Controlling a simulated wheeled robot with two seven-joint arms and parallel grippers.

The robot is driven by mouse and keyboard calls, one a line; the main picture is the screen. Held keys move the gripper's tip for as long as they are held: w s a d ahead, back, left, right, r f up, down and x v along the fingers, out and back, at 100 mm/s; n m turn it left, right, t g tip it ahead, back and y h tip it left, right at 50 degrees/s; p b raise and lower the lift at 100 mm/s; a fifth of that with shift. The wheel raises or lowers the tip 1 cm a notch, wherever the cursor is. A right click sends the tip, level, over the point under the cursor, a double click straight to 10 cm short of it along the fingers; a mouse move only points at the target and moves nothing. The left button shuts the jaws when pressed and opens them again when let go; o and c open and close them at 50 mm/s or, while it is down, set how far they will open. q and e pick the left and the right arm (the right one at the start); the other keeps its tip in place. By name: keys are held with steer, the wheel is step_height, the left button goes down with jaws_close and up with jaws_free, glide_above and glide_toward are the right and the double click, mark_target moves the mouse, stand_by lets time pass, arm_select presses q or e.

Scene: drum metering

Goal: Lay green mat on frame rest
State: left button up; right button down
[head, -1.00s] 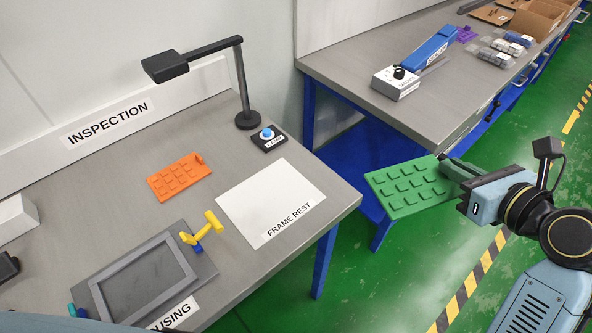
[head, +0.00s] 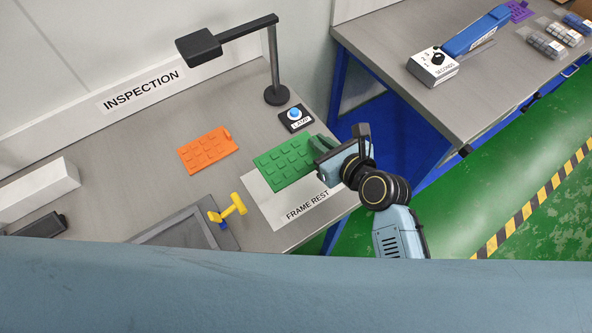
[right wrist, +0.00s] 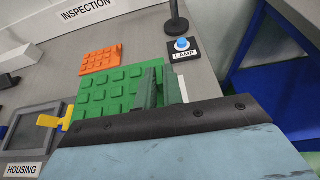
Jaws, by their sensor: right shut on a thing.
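The green mat (head: 284,164), with rows of raised pads, is over the upper part of the white frame rest (head: 304,204) on the inspection table. I cannot tell whether it touches the rest. My right gripper (head: 318,150) is shut on the mat's right end. In the right wrist view the mat (right wrist: 105,92) shows beyond the fingers (right wrist: 160,88), and most of the frame rest is hidden behind the gripper body. My left gripper is not in view; a large blue part of mine covers the bottom of the head view.
An orange mat (head: 207,149) lies left of the rest. The lamp button box (head: 295,118) and lamp stand (head: 277,95) are just behind. A grey housing (head: 180,237) with a yellow-handled clamp (head: 230,209) is at front left. A second table (head: 400,65) stands right, across a gap.

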step_height(320, 180, down, 10)
steer(key=b, duration=0.3)
steer(key=c, duration=2)
jaws_free()
steer(key=shift+f, duration=0.1)
steer(key=o, duration=0.5)
steer(key=shift+r, duration=0.25)
steer(key=p+v, duration=0.1)
steer(key=v, duration=1.1)
